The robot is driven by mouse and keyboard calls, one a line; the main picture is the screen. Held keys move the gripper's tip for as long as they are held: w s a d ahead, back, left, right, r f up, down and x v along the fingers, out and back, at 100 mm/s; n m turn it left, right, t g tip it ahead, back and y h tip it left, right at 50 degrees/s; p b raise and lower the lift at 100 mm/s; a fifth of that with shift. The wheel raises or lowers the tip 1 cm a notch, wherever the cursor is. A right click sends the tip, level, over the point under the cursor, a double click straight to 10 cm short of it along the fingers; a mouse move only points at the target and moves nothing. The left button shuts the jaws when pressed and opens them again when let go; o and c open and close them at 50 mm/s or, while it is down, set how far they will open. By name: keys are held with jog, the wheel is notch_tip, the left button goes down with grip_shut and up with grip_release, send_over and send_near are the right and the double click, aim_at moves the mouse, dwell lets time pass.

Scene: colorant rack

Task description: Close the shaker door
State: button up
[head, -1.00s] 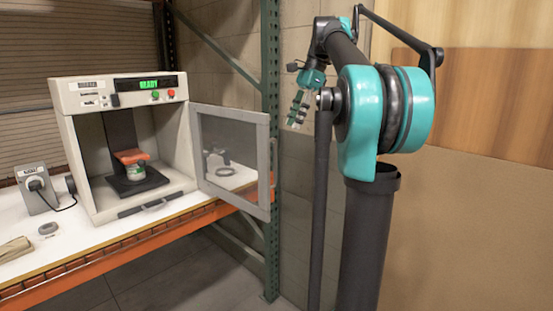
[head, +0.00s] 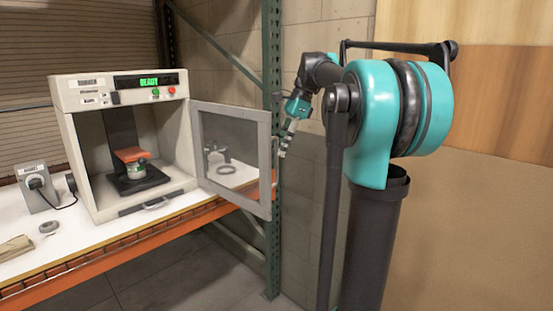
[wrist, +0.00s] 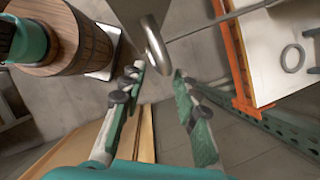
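The shaker (head: 82,145) is a cream cabinet on the bench with a lit green READY display. Its door (head: 264,160), a grey frame with a see-through pane, stands wide open to the right. A grey handle (head: 275,183) is on the door's free edge. A can (head: 136,171) sits inside under an orange clamp pad. My gripper (head: 283,153) points down beside the door's free edge, near the handle. In the wrist view my gripper (wrist: 159,73) has its fingers apart, with a grey curved bar (wrist: 154,48), apparently the handle, just beyond the fingertips. I cannot tell whether they touch.
The white bench (head: 75,248) has an orange front beam (head: 110,265). A green rack post (head: 271,90) stands behind the door. Floor in front is clear.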

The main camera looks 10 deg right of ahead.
aim_at(276, 180)
jog(key=shift+x, duration=2.15)
grip_shut()
